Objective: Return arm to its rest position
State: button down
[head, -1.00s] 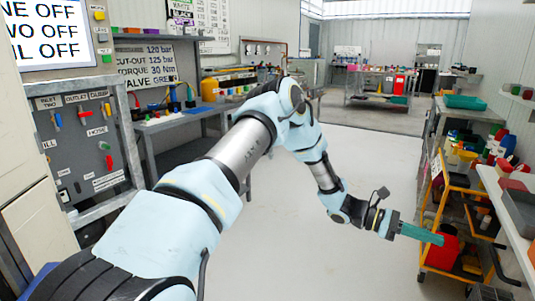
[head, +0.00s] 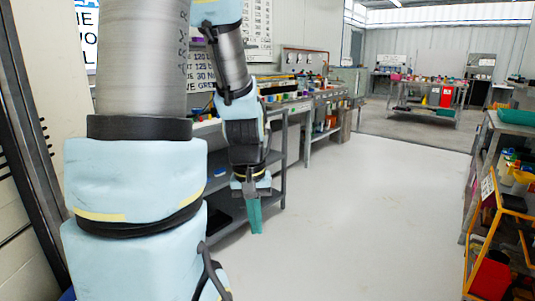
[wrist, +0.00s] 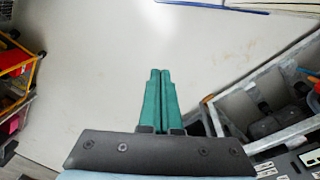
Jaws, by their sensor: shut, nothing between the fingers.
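My arm is folded upright on the left side of the head view, with its forearm hanging down. My gripper (head: 255,218) points down in front of the grey workbench on the left, above the pale floor. Its green fingers are together with nothing between them. The wrist view also shows the two green fingers of my gripper (wrist: 158,80) side by side and touching, over bare floor.
A grey workbench (head: 283,165) with a lower shelf stands close behind my gripper. An orange trolley (head: 497,225) is at the right and also shows in the wrist view (wrist: 18,55). A far table (head: 427,108) holds several items. The middle floor is clear.

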jog(key=s+a+r+t, duration=0.1)
jog(key=a+r, duration=0.1)
jog(key=a, duration=0.3)
notch_tip(320, 180, up, 15)
jog(key=p, duration=1.6)
jog(key=shift+d+r+m+y, duration=0.15)
jog(key=shift+d+m+y, duration=0.25)
